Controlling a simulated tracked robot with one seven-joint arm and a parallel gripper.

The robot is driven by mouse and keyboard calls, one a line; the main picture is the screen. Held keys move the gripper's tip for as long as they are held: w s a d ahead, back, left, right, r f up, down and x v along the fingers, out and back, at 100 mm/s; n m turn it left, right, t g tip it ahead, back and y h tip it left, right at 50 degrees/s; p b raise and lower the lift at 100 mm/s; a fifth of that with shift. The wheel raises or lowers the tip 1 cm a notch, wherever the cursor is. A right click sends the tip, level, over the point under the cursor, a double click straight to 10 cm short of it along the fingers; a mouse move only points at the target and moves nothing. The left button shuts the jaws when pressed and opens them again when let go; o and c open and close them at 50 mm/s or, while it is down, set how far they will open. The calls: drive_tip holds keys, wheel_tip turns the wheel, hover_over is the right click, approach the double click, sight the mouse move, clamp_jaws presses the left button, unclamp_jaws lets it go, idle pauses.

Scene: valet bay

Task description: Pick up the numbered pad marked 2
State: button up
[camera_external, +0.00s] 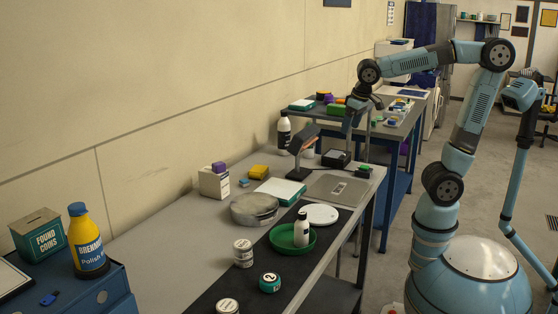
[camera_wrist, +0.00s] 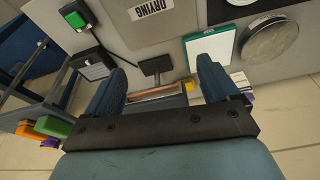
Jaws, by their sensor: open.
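The numbered pad marked 2 (camera_external: 270,283) is a small round teal piece with a white label. It sits on the black mat (camera_external: 213,291) near the front of the bench in the external view. It is not seen in the wrist view. My gripper (camera_external: 349,124) is raised over the far end of the bench, well behind and to the right of the pad. In the wrist view its two fingers (camera_wrist: 160,82) stand apart with nothing held between them; a lamp shows beyond them.
A green dish (camera_external: 282,248) with a white bottle (camera_external: 301,230) stands behind the pad. White-labelled tins (camera_external: 243,253) stand to its left. A round metal tin (camera_external: 254,209), a desk lamp (camera_external: 303,140) and a grey DRYING plate (camera_wrist: 153,9) are on the bench.

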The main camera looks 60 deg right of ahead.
drive_tip(key=w+a+f+m+h, duration=0.15)
drive_tip(key=w+a, duration=0.25)
drive_tip(key=a, duration=0.4)
drive_tip(key=w+a+f+h, duration=0.1)
drive_tip(key=w+a+f, duration=0.25)
drive_tip(key=a, duration=0.45)
drive_tip(key=w+a+f+m+h, duration=0.1)
drive_tip(key=w+a+f+h, duration=0.1)
drive_tip(key=w+a, duration=0.45)
drive_tip(key=t+h, duration=0.2)
drive_tip(key=t, duration=0.7)
hover_over(276, 286)
drive_tip(key=s+d, duration=0.2)
drive_tip(key=shift+m, duration=0.25)
wheel_tip(276, 286, down, 13)
drive_tip(key=shift+w+d+f, duration=0.1)
drive_tip(key=shift+w+f, duration=0.05)
drive_tip(key=shift+f, duration=0.05)
drive_tip(key=s+a+f+t, duration=0.3)
drive_tip(key=s+a, duration=0.3)
drive_tip(key=s, duration=0.2)
drive_tip(key=shift+y, duration=0.45)
drive_tip(key=x, duration=0.8)
drive_tip(key=shift+w+d+f, duration=0.15)
drive_tip(key=shift+f+x, duration=0.25)
drive_tip(key=shift+x, duration=1.05)
drive_tip(key=shift+f+x, duration=0.25)
drive_tip(key=shift+x, duration=1.05)
drive_tip(key=c, duration=1)
